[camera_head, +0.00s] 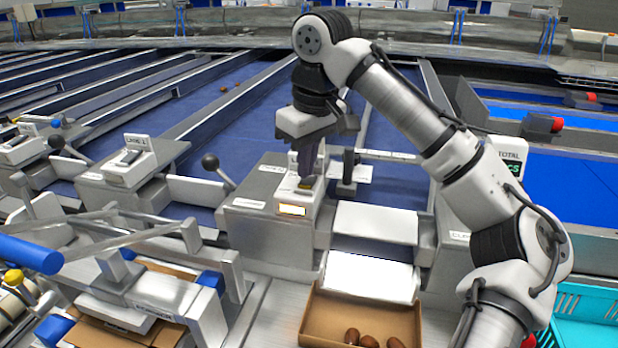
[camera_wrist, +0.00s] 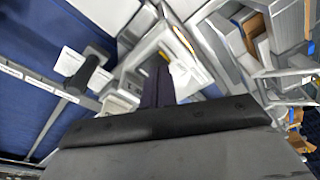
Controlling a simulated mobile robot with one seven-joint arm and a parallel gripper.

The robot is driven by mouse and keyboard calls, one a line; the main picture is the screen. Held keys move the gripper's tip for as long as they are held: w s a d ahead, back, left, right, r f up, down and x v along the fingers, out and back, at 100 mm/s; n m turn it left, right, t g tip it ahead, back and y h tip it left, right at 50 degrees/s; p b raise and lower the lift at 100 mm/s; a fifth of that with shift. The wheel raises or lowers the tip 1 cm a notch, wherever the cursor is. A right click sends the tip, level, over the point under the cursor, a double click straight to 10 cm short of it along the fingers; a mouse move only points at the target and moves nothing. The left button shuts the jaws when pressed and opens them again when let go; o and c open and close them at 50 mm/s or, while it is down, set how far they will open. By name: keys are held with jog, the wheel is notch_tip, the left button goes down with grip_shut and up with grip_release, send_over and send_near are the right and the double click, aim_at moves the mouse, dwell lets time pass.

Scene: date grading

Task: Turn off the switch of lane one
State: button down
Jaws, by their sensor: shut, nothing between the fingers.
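A grey lane control box (camera_head: 262,200) stands at the centre of the head view. On it is a pale switch housing (camera_head: 283,225) with a lit amber window (camera_head: 292,210); its number is not readable to me. My gripper (camera_head: 305,182) is shut and empty, pointing down right over the top of this housing. The fingers cover part of the switch, so its lever position and any contact are unclear. In the wrist view, my shut fingers (camera_wrist: 158,92) reach toward the pale housing and its amber strip (camera_wrist: 184,42).
A similar box with a switch (camera_head: 128,168) stands to the left, with a black-knobbed lever (camera_head: 210,162) between. A cardboard box (camera_head: 318,318) with brown dates sits in front. Blue belts (camera_head: 232,110) run behind. A small post with a pale plate (camera_head: 350,172) stands right of my gripper.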

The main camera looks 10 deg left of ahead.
aim_at(307, 182)
jog(key=shift+f+b, duration=0.3)
jog(key=shift+f, duration=0.45)
dwell(0.3)
notch_tip(307, 182, up, 7)
jog(key=p, duration=0.8)
jog(key=shift+r, duration=0.1)
dwell(0.3)
